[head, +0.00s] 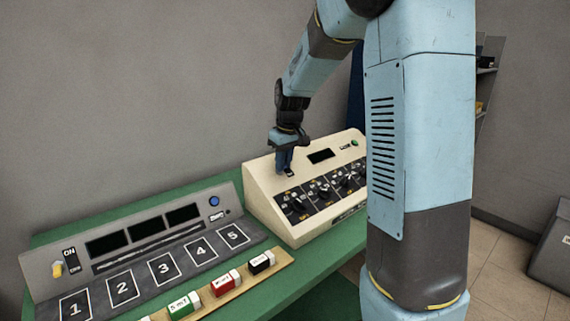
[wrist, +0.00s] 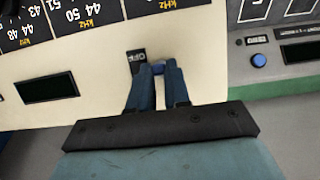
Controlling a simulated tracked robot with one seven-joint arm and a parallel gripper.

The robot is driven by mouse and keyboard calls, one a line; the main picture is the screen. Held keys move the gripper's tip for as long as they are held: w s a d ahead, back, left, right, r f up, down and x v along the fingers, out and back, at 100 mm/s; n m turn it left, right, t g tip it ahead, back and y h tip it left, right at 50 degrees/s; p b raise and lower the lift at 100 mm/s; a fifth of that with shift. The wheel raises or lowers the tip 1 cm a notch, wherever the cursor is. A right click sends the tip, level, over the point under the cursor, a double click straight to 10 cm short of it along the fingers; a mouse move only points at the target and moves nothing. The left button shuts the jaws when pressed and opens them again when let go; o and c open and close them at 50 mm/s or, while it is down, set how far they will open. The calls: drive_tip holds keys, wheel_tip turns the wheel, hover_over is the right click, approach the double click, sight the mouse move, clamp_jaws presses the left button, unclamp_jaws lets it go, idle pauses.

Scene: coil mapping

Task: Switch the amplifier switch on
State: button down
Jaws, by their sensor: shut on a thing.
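The cream amplifier box (head: 262,190) stands on the green table, with a dark display and a row of black knobs on its sloped face. My gripper (head: 285,168) reaches down onto the upper left of this face. In the wrist view my gripper (wrist: 158,70) has its two blue fingers close together, shut on the amplifier switch, at its small black plate (wrist: 136,57). The plate carries lettering that looks like OFF, seen upside down. The switch lever is hidden between the fingertips, so I cannot tell which way it points.
Left of the amplifier is a grey console (head: 140,250) with several numbered pads, a blue button (head: 214,201) and its own yellow ON/OFF switch (head: 58,269). A wooden tray (head: 204,301) with labelled blocks lies in front. My arm hides the amplifier's right end.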

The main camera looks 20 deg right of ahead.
drive_tip(key=g, duration=0.1)
drive_tip(key=w+g+h, duration=0.1)
drive_tip(key=g, duration=0.1)
drive_tip(key=shift+w+a+r, duration=0.25)
drive_tip(key=shift+w+a, duration=0.05)
drive_tip(key=shift+w, duration=0.1)
drive_tip(key=shift+w+a+g+h, duration=0.15)
drive_tip(key=shift+w+g+h, duration=0.3)
drive_tip(key=shift+g, duration=0.5)
drive_tip(key=shift+w+a+g+h, duration=0.15)
drive_tip(key=shift+w+g+h, duration=0.3)
drive_tip(key=shift+g, duration=0.5)
drive_tip(key=shift+s, duration=0.1)
drive_tip(key=c, duration=1.1)
unclamp_jaws()
drive_tip(key=v, duration=1.3)
drive_tip(key=shift+w+a+r, duration=0.15)
drive_tip(key=shift+w+r, duration=0.05)
drive_tip(key=shift+w, duration=0.15)
